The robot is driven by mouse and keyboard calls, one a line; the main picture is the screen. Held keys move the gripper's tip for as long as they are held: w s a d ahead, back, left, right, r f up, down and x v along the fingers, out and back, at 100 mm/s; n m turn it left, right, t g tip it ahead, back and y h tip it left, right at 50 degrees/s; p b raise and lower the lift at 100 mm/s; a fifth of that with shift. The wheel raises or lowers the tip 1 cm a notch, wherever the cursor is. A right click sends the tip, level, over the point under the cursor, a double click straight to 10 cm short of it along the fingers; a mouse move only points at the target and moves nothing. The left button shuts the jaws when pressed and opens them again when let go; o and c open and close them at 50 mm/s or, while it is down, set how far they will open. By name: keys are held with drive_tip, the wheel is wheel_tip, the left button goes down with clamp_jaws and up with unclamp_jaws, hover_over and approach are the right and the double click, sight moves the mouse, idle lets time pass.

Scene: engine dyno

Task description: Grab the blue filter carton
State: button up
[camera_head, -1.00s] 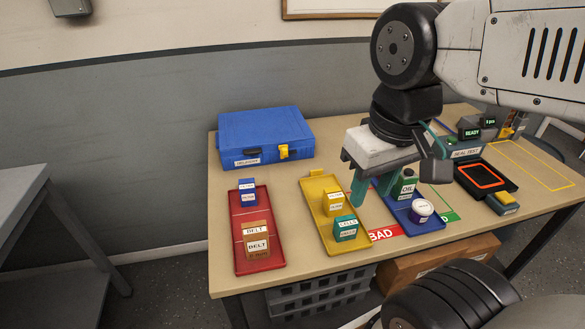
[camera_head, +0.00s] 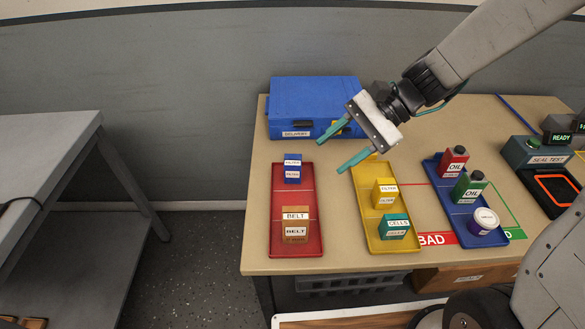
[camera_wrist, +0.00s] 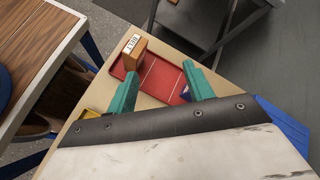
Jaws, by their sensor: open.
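The blue filter carton (camera_head: 292,169) stands upright at the back end of the red tray (camera_head: 311,245) in the head view. In the wrist view a small part of the carton (camera_wrist: 186,93) shows beside one finger, which hides most of it. My gripper (camera_head: 329,154) has two green fingers, spread open and empty. In the head view it is above the table, to the right of the blue carton and near the back of the red and yellow trays. It is apart from the carton.
A brown belt carton (camera_head: 295,225) stands at the front of the red tray. The yellow tray (camera_head: 369,208) holds a yellow filter carton (camera_head: 384,192) and a teal cells carton (camera_head: 394,227). A blue delivery case (camera_head: 300,98) stands behind. A blue tray (camera_head: 451,208) holds oil bottles and a tub.

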drive_tip(key=w+a+f+m+t+y, duration=0.1)
drive_tip(key=w+a+f+m+y, duration=0.1)
drive_tip(key=w+f+m, duration=0.3)
drive_tip(key=m+t+y, duration=0.1)
drive_tip(key=m+t, duration=0.2)
drive_tip(key=m, duration=0.2)
approach(287, 168)
drive_tip(key=w+a+f, duration=0.2)
drive_tip(key=f, duration=0.1)
drive_tip(key=shift+w+f, duration=0.2)
drive_tip(key=shift+w, duration=0.15)
drive_tip(key=x, duration=0.7)
drive_tip(key=shift+a+f, duration=0.1)
drive_tip(key=shift+a, duration=0.3)
drive_tip(key=c, duration=0.8)
